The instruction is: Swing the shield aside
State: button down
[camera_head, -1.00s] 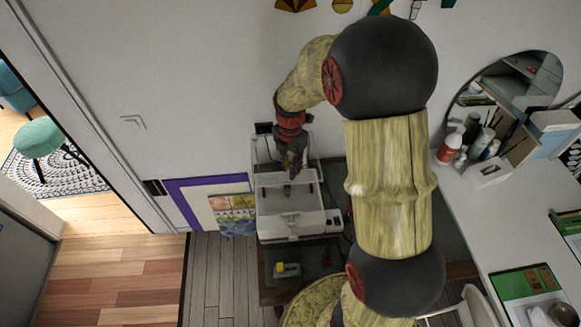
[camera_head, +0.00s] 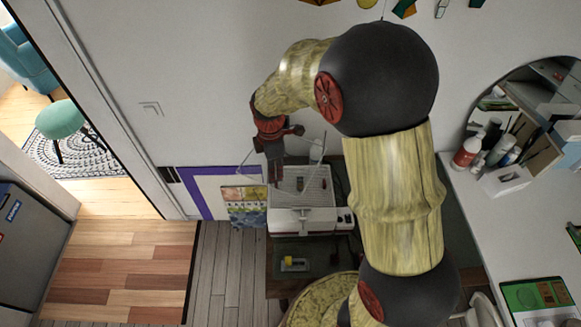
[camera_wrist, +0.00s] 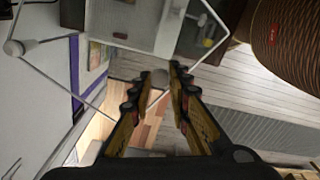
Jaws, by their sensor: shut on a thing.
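A white bench machine (camera_head: 305,222) with a grey tray-like top stands on a dark table against the wall. It also shows at the top of the wrist view (camera_wrist: 125,22). A clear shield with thin pale edges (camera_wrist: 50,78) crosses the wrist view; its panel is hard to make out. In the head view, pale edges of the shield (camera_head: 319,150) rise by the machine's back. My gripper (camera_head: 276,182) is at the machine's left side, pointing down.
A small yellow item (camera_head: 295,264) lies on the table in front of the machine. Purple-edged boards (camera_head: 193,192) lean on the wall at left. Bottles (camera_head: 468,150) stand on the white counter at right. Floor at left is clear.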

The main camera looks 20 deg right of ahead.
jog(key=w+a+m+p, duration=0.1)
jog(key=w+a+m, duration=1.1)
jog(key=w+a, duration=0.2)
jog(key=shift+w+a, duration=0.25)
jog(key=shift+w, duration=1)
jog(key=c, duration=1.8)
grip_release()
jog(key=shift+o, duration=0.7)
notch_tip(320, 180, up, 12)
